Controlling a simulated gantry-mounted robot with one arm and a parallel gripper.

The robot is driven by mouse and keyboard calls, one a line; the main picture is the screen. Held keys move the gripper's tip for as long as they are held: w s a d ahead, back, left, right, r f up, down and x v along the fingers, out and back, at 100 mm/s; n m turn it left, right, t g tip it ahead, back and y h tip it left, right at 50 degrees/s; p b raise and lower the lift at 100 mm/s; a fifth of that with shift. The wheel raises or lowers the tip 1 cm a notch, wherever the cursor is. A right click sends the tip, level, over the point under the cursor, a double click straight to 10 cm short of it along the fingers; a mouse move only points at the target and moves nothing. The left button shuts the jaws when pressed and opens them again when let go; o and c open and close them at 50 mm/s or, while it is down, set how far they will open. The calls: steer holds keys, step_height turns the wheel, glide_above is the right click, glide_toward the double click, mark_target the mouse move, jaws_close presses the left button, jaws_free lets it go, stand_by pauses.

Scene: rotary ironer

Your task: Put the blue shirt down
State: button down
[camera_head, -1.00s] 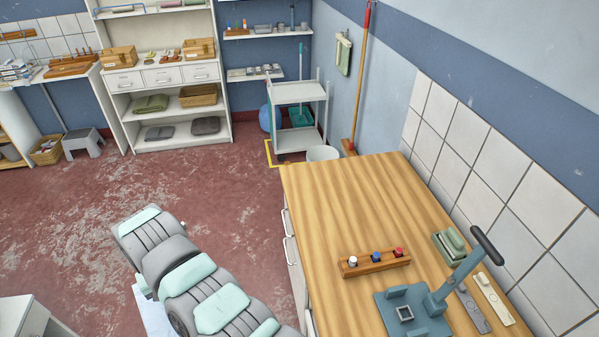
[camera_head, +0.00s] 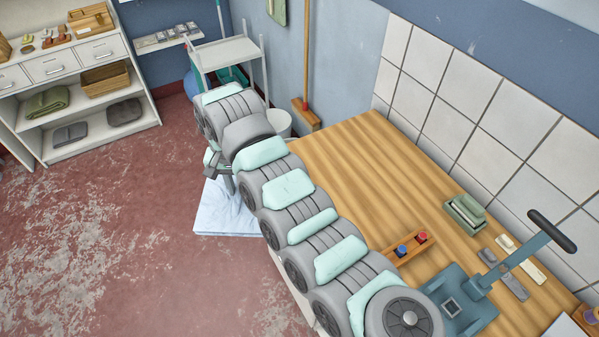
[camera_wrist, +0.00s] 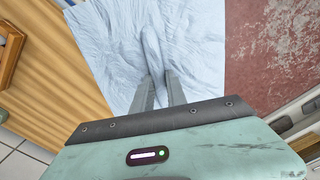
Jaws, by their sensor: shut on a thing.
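The blue shirt is a wrinkled pale-blue cloth (camera_head: 228,208) under the end of my arm in the head view, left of the wooden counter (camera_head: 350,165). It fills the middle of the wrist view (camera_wrist: 195,35), with a raised fold running between the fingers. My gripper (camera_wrist: 160,82) is shut on that fold. In the head view my gripper (camera_head: 229,182) is partly hidden by my own arm. The shirt overlaps the counter's edge in the wrist view; whether it touches the counter is unclear.
The counter holds a wooden rack with coloured pieces (camera_head: 405,248), a blue-grey press (camera_head: 465,300) and a green stacked block (camera_head: 465,213). A white cart (camera_head: 225,52) and a bin (camera_head: 278,122) stand behind. Red floor (camera_head: 130,220) is open on the left.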

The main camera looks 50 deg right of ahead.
steer(key=s+d+r+m+b, duration=0.15)
steer(key=s+d+m, duration=0.25)
steer(key=s+d, duration=0.4)
steer(key=s+d+r+m+b, duration=0.1)
steer(key=s+d+r+m, duration=0.3)
steer(key=d, duration=0.5)
steer(key=s+d+r+m+b, duration=0.1)
steer(key=s+d+m, duration=0.3)
steer(key=s+d, duration=0.45)
steer(key=f, duration=0.6)
steer(key=f+p, duration=0.1)
steer(key=f, duration=0.6)
steer(key=w+f+p, duration=0.1)
steer(key=f, duration=0.5)
steer(key=shift+d+f, duration=0.25)
steer(key=shift+f, duration=0.1)
steer(key=c, duration=1.3)
jaws_free()
